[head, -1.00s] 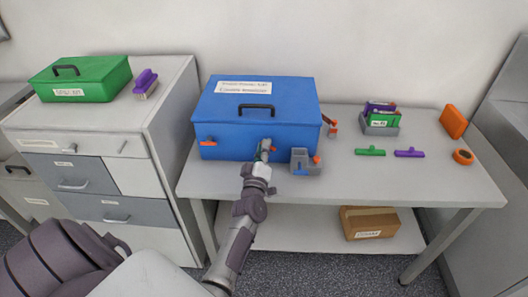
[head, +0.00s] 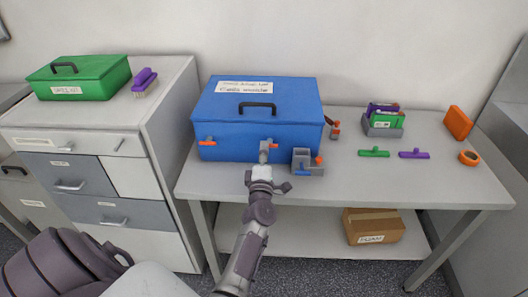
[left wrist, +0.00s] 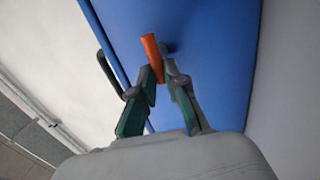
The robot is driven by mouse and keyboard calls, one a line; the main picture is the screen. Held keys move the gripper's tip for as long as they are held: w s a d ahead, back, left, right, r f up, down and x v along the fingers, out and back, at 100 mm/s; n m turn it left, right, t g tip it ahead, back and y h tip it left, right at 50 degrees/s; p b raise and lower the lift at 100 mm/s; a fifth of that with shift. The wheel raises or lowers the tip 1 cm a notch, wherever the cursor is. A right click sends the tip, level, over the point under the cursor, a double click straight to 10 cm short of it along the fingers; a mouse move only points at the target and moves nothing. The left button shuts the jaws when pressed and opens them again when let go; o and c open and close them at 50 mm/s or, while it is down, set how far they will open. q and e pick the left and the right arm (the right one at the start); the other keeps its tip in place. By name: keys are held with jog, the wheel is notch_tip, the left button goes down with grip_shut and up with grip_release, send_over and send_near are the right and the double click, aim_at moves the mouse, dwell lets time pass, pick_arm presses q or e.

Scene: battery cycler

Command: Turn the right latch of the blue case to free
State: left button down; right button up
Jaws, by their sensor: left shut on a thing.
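The blue case (head: 225,125) stands closed on the table, with its black handle (head: 257,106) on the lid. Its right latch (head: 273,141) is orange, on the front face, and partly hidden by my gripper. In the left wrist view the orange latch (left wrist: 151,48) sits between the fingertips against the blue face. My left gripper (head: 264,150) is at the latch, and the left wrist view shows its fingers (left wrist: 162,76) closed on it. The left latch (head: 207,141) is orange and lies roughly sideways. My right gripper is out of view.
A grey holder (head: 304,168) with an orange part stands close to the right of my gripper. Green (head: 373,153) and purple (head: 414,154) tools lie farther right. A green case (head: 90,85) and purple brush (head: 144,78) are on the left cabinet. The table's front strip is mostly clear.

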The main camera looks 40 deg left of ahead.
pick_arm(q)
jog(key=shift+f, duration=0.1)
dwell(0.3)
jog(key=c, duration=1.2)
grip_release()
